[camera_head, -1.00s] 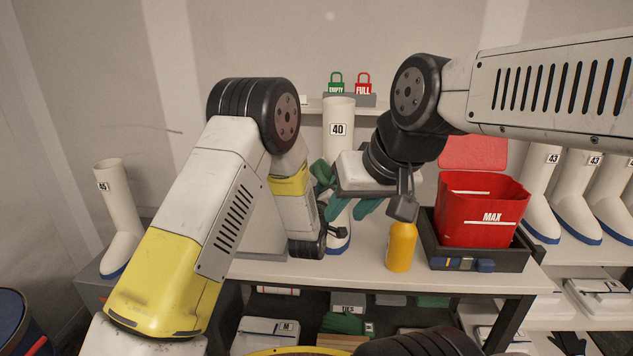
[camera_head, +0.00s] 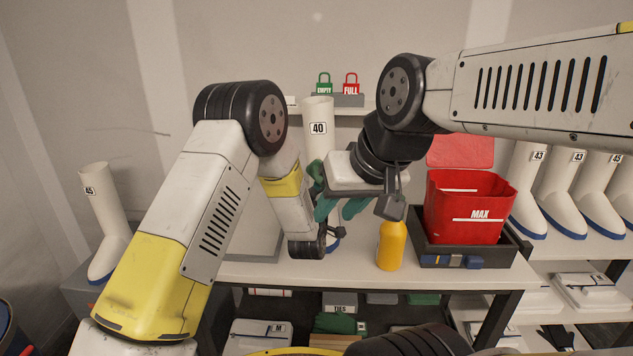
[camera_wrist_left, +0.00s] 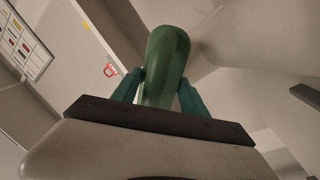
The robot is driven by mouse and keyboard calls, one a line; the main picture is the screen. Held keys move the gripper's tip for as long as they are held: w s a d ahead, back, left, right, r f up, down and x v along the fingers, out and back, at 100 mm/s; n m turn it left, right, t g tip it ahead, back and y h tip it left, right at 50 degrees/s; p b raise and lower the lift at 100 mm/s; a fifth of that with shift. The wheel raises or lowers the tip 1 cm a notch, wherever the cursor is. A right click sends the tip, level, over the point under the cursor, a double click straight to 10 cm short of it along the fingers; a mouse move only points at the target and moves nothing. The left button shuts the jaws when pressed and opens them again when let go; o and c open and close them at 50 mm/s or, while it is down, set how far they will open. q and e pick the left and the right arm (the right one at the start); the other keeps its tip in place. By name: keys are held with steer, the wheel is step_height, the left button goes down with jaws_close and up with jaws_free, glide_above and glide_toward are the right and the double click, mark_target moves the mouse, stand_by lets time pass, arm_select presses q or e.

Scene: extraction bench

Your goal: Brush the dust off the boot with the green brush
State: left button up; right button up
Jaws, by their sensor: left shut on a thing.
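The white boot (camera_head: 318,118) labelled 40 stands on the bench, its top leaning slightly left. Its middle is hidden behind my grippers, and I cannot make out dust. The green brush (camera_wrist_left: 168,48) is held between the teal fingers of my left gripper (camera_wrist_left: 162,86). In the head view that gripper is mostly hidden beside the boot; a green part shows there, but I cannot tell whether it is brush or finger. My right gripper (camera_head: 340,208) is in front of the boot shaft, its teal fingers apart with nothing clearly between them. I cannot tell whether they touch the boot.
A yellow bottle (camera_head: 391,246) stands right of the boot. A red bin (camera_head: 466,207) marked MAX sits in a dark tray (camera_head: 518,252). Another boot (camera_head: 103,215), labelled 45, is at the left; several stand at the right. Green (camera_head: 324,84) and red (camera_head: 351,84) locks are behind.

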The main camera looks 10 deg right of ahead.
arm_select(q)
steer(key=shift+w+a+r, duration=0.1)
steer(key=shift+w+a, duration=0.1)
steer(key=shift+a, duration=0.35)
steer(key=shift+w+a, duration=0.2)
steer(key=shift+a, duration=0.35)
steer(key=shift+s+r, duration=0.15)
steer(key=shift+r, duration=0.1)
steer(key=shift+s+d, duration=0.25)
steer(key=shift+d, duration=0.75)
steer(key=shift+s+d, duration=0.2)
steer(key=shift+d, duration=0.8)
steer(key=shift+w+a, duration=0.25)
steer(key=shift+a, duration=0.75)
steer(key=shift+w+a, duration=0.25)
steer(key=shift+a, duration=0.75)
steer(key=shift+s, duration=0.1)
steer(key=shift+s+d+r+v, duration=0.1)
steer(key=shift+d+r+v, duration=0.05)
steer(key=shift+v, duration=0.8)
steer(key=shift+s+d+r+v, duration=0.1)
steer(key=shift+r+v, duration=0.05)
steer(key=shift+v, duration=0.8)
steer(key=shift+s+d+r+v, duration=0.1)
steer(key=shift+d+v, duration=0.05)
steer(key=shift+v, duration=0.8)
